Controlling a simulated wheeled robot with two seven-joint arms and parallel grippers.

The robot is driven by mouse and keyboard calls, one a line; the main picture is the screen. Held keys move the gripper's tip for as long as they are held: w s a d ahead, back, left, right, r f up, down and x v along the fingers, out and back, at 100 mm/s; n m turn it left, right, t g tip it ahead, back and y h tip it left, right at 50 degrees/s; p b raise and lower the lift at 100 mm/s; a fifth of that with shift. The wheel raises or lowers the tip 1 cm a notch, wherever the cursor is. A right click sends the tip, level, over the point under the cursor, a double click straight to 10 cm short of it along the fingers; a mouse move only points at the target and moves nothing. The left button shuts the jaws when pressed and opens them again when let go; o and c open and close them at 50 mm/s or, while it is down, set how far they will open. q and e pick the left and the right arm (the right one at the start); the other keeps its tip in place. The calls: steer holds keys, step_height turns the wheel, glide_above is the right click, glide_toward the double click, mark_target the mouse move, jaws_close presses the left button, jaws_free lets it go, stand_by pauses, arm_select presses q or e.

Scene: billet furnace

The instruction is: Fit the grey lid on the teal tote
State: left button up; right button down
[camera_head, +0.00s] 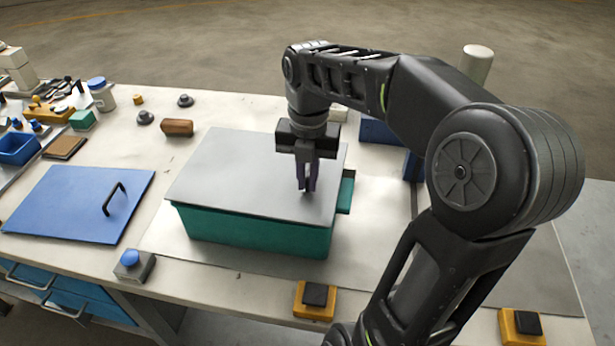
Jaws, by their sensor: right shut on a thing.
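The teal tote (255,235) stands on the bench in the middle of the view. The flat grey lid (235,170) lies over its top and covers most of the opening. At the right, a teal part of the tote shows beyond the lid's edge. I cannot tell whether the lid is fully seated. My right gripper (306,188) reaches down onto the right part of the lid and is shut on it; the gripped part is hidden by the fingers. My left gripper is not in view.
A blue panel with a black handle (75,205) lies left of the tote. A blue-topped block (132,264) and two yellow blocks with black tops (314,299) (521,326) sit along the front. A brown block (178,127) and small knobs lie behind. Several small items crowd the far left.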

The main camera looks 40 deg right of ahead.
steer(key=shift+f, duration=0.35)
stand_by(0.5)
steer(key=c, duration=1.4)
jaws_free()
steer(key=shift+c, duration=0.2)
steer(key=shift+r+p, duration=2.9)
steer(key=shift+r, duration=0.65)
steer(key=shift+f, duration=0.1)
